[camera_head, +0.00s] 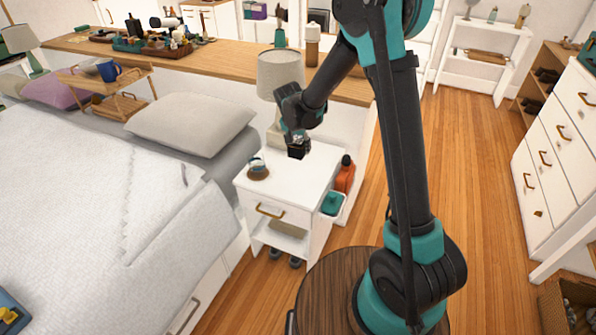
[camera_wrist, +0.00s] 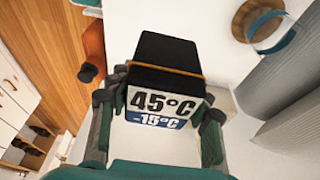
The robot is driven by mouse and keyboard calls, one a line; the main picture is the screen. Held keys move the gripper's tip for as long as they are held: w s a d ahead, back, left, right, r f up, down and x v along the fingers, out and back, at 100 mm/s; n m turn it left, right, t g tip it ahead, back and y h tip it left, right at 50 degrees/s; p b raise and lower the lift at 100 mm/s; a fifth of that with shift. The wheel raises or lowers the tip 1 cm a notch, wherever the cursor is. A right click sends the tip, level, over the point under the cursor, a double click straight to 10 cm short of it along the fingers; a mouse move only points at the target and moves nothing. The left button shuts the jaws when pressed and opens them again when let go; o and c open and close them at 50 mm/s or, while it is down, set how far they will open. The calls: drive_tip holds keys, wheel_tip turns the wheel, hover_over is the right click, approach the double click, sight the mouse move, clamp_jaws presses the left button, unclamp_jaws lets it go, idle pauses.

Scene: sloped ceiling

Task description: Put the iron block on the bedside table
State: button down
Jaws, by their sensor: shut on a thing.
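The iron block appears as a small dark block (camera_head: 298,152) at my gripper's tips in the head view. My gripper (camera_head: 297,140) points down and is shut on the block, with one finger on each side in the wrist view (camera_wrist: 160,112). The white bedside table (camera_head: 268,193) is directly below. I cannot tell whether the block's underside touches the tabletop.
A small round object with a wooden base (camera_head: 258,172) stands at the table's left. A lamp (camera_head: 281,75) stands behind my gripper. An orange bottle (camera_head: 345,175) is beside the table's right side. The bed (camera_head: 90,200) lies left. The tabletop's front is clear.

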sight(300, 176)
wheel_tip(300, 176, down, 13)
drive_tip(key=shift+r, duration=0.2)
idle(0.4)
drive_tip(key=shift+f, duration=0.1)
drive_tip(key=c, duration=0.7)
unclamp_jaws()
